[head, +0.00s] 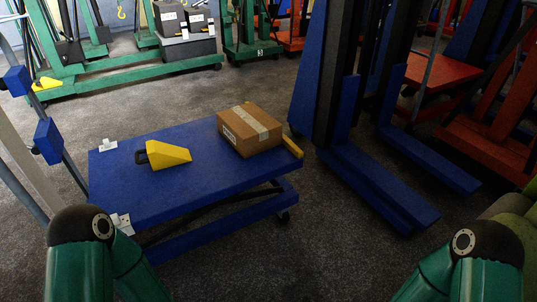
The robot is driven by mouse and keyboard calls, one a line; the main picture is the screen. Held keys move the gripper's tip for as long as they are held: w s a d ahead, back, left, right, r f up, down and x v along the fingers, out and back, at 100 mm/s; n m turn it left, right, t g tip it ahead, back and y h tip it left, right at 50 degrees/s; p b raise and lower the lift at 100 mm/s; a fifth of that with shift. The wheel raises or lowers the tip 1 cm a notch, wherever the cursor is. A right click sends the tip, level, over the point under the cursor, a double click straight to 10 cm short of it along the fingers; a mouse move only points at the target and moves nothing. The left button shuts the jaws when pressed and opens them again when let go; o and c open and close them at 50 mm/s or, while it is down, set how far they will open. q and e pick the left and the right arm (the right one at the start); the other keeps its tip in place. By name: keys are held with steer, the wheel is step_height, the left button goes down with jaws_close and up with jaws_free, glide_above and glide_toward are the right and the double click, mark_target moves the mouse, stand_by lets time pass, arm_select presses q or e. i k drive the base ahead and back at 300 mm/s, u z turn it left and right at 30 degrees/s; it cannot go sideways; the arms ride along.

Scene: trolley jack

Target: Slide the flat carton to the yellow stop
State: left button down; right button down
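The flat brown carton (240,138), with pale tape across its top and a white label on its side, lies on the blue platform (210,186) near its far right end. The yellow stop (292,147) is a short bar on the platform's right edge, just right of the carton. The carton looks close to it, but I cannot tell whether they touch. Parts of my two green arms show at the bottom left and bottom right. Neither gripper is in view.
A yellow wedge (168,154) with a dark handle sits on the platform left of the carton. White brackets (121,223) are on its left edge. A blue lift (365,180) stands right of the platform. Green and red equipment stands behind. The floor in front is clear.

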mark_target(249, 129)
steer(key=i, duration=1)
steer(key=z, duration=0.05)
